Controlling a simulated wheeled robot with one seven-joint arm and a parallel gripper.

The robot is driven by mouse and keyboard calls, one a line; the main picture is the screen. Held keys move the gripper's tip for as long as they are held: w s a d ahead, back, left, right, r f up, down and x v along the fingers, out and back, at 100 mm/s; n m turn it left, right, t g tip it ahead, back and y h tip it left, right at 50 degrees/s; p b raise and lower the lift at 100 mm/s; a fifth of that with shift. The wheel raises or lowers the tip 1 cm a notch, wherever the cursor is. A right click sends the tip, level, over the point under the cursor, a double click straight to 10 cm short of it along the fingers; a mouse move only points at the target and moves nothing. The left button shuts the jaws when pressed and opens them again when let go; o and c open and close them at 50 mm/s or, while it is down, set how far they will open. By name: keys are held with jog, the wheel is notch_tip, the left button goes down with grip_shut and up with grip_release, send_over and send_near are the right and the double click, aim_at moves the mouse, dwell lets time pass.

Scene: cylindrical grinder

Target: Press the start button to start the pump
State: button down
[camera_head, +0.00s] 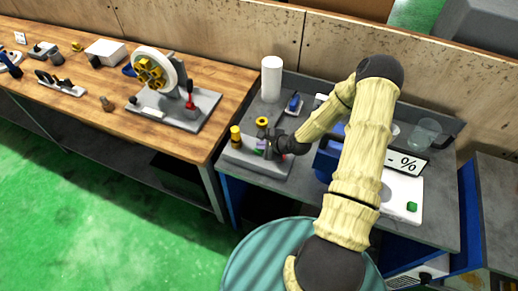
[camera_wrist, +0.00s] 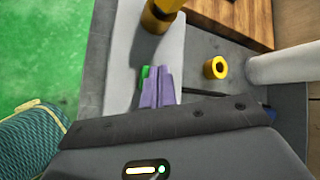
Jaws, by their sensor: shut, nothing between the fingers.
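My gripper (camera_head: 262,146) is shut and empty over the pale grey base on the grey bench. In the wrist view its purple fingers (camera_wrist: 157,75) are together, with their tips beside a green button (camera_wrist: 145,72). The fingers partly hide this button, and I cannot tell whether they touch it or whether it is pressed. The pale base (camera_wrist: 172,40) carries a yellow-and-black part (camera_wrist: 158,14), which also stands left of my gripper in the head view (camera_head: 235,136). No label on the button is readable.
A white cylinder (camera_head: 271,78) stands behind the base. A yellow ring-shaped part (camera_wrist: 215,68) is near it. To the right lie a "%" display (camera_head: 407,163) and a white unit with a green block (camera_head: 412,207). A wooden bench (camera_head: 110,85) with tools adjoins at left.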

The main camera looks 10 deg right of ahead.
jog(key=shift+f, duration=0.4)
dwell(0.3)
jog(key=shift+r+p, duration=0.55)
jog(key=shift+r, duration=0.5)
jog(key=shift+r+p, duration=2)
jog(key=shift+r, duration=0.55)
